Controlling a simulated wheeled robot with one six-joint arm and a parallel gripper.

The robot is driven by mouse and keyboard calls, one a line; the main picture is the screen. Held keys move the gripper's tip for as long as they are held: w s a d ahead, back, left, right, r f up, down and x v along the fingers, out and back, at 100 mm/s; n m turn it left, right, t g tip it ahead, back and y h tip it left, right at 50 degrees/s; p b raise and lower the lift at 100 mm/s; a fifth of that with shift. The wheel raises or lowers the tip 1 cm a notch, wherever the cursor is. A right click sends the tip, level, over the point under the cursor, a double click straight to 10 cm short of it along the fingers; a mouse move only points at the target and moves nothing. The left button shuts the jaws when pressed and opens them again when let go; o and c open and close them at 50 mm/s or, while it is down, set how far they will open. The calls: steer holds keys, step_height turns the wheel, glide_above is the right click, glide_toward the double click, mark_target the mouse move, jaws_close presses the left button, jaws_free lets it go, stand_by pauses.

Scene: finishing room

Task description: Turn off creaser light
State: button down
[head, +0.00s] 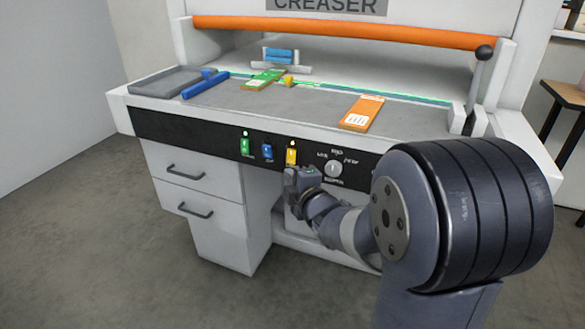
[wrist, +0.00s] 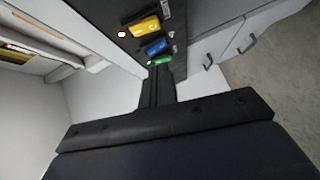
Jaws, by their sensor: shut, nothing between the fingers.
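The creaser's black front panel (head: 200,138) carries a green switch (head: 245,146), a blue switch (head: 267,152) and a yellow switch (head: 291,156). Small lamps glow above the green and yellow switches; none glows above the blue one. Their labels are too small to read, so I cannot tell which works the light. My gripper (head: 290,174) is shut and empty, just below the yellow switch in the head view. In the wrist view its fingers (wrist: 160,74) overlap the edge of the green switch (wrist: 160,60), near the blue (wrist: 156,47) and yellow (wrist: 146,26) switches; contact is unclear.
A round knob (head: 334,168) sits right of the switches. The bed holds an orange card (head: 362,112), a green card (head: 263,79) and a grey tray (head: 165,81). A black-knobbed lever (head: 478,80) stands at right. White drawers (head: 190,180) lie below the panel.

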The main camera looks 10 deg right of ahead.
mark_target(289, 160)
steer(key=shift+w+d+f, duration=0.2)
steer(key=shift+w+d, duration=0.1)
steer(key=shift+w, duration=0.75)
steer(key=shift+w+d+f, duration=0.2)
steer(key=shift+w+d, duration=0.1)
steer(key=shift+w, duration=0.8)
steer(key=shift+w+d+f, duration=0.2)
steer(key=shift+w+d, duration=0.1)
steer(key=shift+w, duration=0.75)
steer(key=b, duration=0.2)
steer(key=f+b, duration=0.1)
steer(key=b, duration=0.1)
steer(key=shift+w+d+t, duration=0.15)
steer(key=shift+w+t, duration=0.05)
steer(key=shift+t, duration=0.1)
steer(key=shift+r+n, duration=0.3)
steer(key=shift+r, duration=0.1)
